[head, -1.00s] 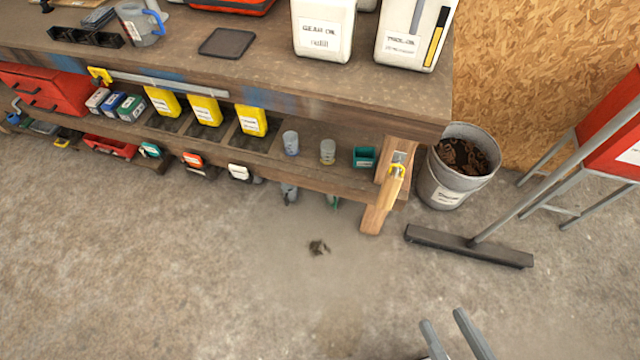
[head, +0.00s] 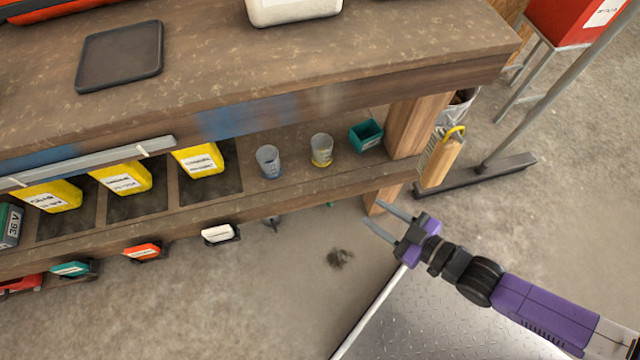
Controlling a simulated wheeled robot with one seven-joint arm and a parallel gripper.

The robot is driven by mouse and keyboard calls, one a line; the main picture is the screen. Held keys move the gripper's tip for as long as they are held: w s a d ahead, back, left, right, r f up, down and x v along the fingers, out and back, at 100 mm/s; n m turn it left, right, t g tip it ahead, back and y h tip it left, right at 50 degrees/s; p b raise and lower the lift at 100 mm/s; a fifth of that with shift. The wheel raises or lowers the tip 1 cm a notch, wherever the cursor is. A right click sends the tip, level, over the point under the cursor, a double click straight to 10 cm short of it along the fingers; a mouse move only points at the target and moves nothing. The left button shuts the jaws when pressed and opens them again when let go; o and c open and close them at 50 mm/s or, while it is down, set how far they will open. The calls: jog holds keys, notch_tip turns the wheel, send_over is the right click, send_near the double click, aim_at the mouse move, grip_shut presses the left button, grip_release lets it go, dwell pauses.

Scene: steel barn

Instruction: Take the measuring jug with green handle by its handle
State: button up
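The measuring jug with green handle is not clearly in view. A small green bit (head: 329,205) shows just under the lower shelf's front edge; it is too small to tell whether it is a handle. A grey piece (head: 272,222) shows under the same edge, to its left, mostly hidden by the shelf. My gripper (head: 373,213) is open and empty, its two fingers apart, in front of the bench's right leg and to the right of the green bit.
The lower shelf (head: 225,212) holds a blue-based clear cup (head: 268,162), a yellow-based clear cup (head: 321,150), a teal bin (head: 366,135) and yellow containers. A brush with a yellow top (head: 440,160) hangs by the wooden leg (head: 408,125). A broom head (head: 480,182) lies behind. Floor in front is open.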

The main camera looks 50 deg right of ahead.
aim_at(331, 203)
jog(key=w+d+f+m+h+b, duration=0.1)
jog(key=w+d+f+b, duration=0.25)
jog(key=f, duration=0.65)
jog(key=w+d+f+h+b, duration=0.1)
jog(key=w+d+f+b, duration=0.3)
jog(key=f, duration=0.6)
jog(key=w+d+f+m+h+b, duration=0.1)
jog(key=w+d+f+b, duration=0.15)
jog(key=f+b, duration=0.5)
jog(key=w+f+m, duration=0.1)
jog(key=w+f, duration=0.1)
jog(key=f, duration=0.2)
jog(key=w+a+f+m+g+h, duration=0.1)
jog(key=w+f, duration=0.1)
jog(key=f, duration=0.3)
jog(key=w+a+f+g, duration=0.1)
jog(key=w+f, duration=0.1)
jog(key=f, duration=0.3)
jog(key=shift+w+m+h+b, duration=0.25)
jog(key=shift+m+h+b, duration=0.15)
jog(key=b+x, duration=0.4)
jog(key=shift+w+d+f, duration=0.2)
jog(key=shift+w, duration=0.1)
jog(key=shift+w+d+b, duration=0.2)
jog(key=shift+w+b, duration=0.2)
jog(key=shift+b, duration=0.05)
